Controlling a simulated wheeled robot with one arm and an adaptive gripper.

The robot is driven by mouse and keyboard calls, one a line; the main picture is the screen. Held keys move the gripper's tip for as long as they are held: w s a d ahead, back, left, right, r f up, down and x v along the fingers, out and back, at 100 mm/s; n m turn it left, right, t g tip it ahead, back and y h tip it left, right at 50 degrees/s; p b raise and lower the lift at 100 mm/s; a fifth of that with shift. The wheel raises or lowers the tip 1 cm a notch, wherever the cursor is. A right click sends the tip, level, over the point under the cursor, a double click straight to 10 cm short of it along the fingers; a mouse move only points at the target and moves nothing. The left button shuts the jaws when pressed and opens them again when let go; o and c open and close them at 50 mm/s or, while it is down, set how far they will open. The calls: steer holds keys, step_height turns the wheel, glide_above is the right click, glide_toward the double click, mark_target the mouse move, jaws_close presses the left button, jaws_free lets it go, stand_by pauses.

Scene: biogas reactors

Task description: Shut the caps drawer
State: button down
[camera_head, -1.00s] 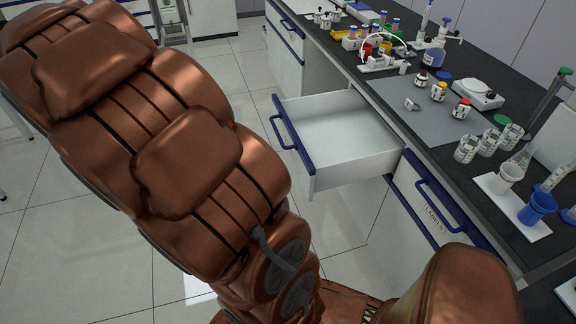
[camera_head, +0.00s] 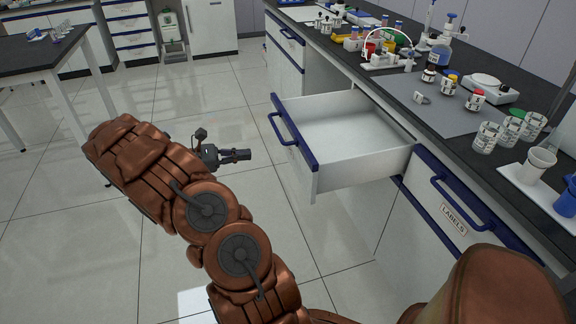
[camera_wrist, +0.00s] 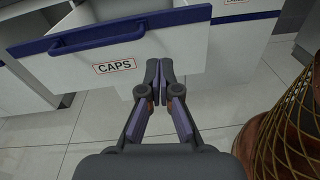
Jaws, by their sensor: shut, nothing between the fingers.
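The caps drawer (camera_head: 345,162) is pulled out from the bench in the head view, and its white inside looks empty. It has a blue front edge and a blue handle (camera_head: 284,127). In the wrist view, its white front (camera_wrist: 180,52) carries a CAPS label (camera_wrist: 114,66) and the handle (camera_wrist: 95,38). My gripper (camera_head: 248,155) is left of the drawer front in the head view, apart from it and pointing towards it. In the wrist view, my gripper (camera_wrist: 158,68) has its fingertips together and empty. They overlap the lower part of the front, right of the label; contact cannot be told.
A closed LABELS drawer (camera_head: 445,212) is to the right. The dark benchtop (camera_head: 400,85) above holds bottles, beakers, a scale and racks. Another dark table (camera_head: 40,50) stands at the far left.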

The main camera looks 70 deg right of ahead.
steer(key=n+h+b, duration=0.1)
steer(key=n+b, duration=0.1)
glide_toward(296, 154)
steer(key=shift+g, duration=0.3)
steer(key=b+x, duration=0.1)
steer(key=x, duration=0.6)
steer(key=shift+s+f, duration=0.1)
steer(key=shift+f, duration=0.05)
